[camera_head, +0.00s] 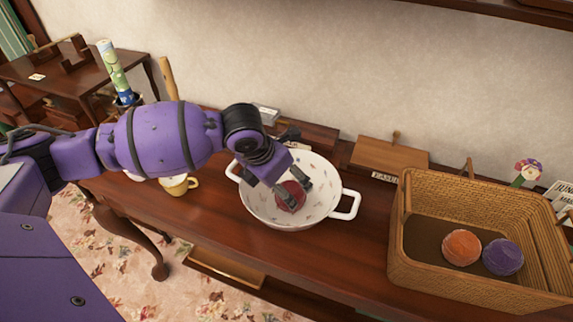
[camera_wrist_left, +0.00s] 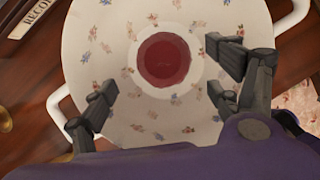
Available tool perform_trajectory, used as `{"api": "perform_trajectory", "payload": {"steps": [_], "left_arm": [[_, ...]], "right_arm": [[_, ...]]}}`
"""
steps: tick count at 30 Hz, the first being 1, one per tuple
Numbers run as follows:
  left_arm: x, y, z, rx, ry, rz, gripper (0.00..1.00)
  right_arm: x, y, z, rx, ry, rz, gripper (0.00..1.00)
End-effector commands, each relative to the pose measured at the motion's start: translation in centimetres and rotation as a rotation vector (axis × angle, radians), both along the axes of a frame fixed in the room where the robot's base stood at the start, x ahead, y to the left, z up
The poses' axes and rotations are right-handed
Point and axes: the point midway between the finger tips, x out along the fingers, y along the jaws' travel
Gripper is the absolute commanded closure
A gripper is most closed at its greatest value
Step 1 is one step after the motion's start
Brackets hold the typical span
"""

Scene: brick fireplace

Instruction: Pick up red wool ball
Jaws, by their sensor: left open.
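The red wool ball (camera_head: 290,196) lies in the bottom of a white two-handled bowl (camera_head: 322,177) with a small floral pattern. In the left wrist view the ball (camera_wrist_left: 165,60) shows as a dark red disc at the upper middle of the bowl (camera_wrist_left: 150,120). My left gripper (camera_head: 288,190) reaches down into the bowl from the left. In the left wrist view its fingers (camera_wrist_left: 160,70) are spread apart, either side of the ball's line, with nothing between them. My right gripper is not in view.
A wicker basket (camera_head: 480,193) holding an orange ball (camera_head: 461,247) and a purple ball (camera_head: 502,256) stands to the right on the wooden table (camera_head: 340,258). A small wooden box (camera_head: 388,157) sits behind.

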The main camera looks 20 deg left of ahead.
Motion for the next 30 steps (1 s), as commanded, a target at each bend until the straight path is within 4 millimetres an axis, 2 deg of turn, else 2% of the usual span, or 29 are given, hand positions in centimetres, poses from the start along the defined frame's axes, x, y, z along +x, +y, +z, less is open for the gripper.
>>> {"api": "perform_trajectory", "payload": {"steps": [15, 24, 30], "left_arm": [[1.9, -1.7, -6.2, -0.004, 0.003, 0.004, 0.18], [2.1, -1.6, -6.6, -0.002, 0.002, 0.004, 0.18], [2.1, -1.6, -6.6, -0.002, 0.002, 0.004, 0.44]], "right_arm": [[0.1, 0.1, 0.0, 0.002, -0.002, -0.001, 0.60], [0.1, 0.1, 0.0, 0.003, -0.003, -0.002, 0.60], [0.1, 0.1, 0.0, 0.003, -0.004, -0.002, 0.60]]}}
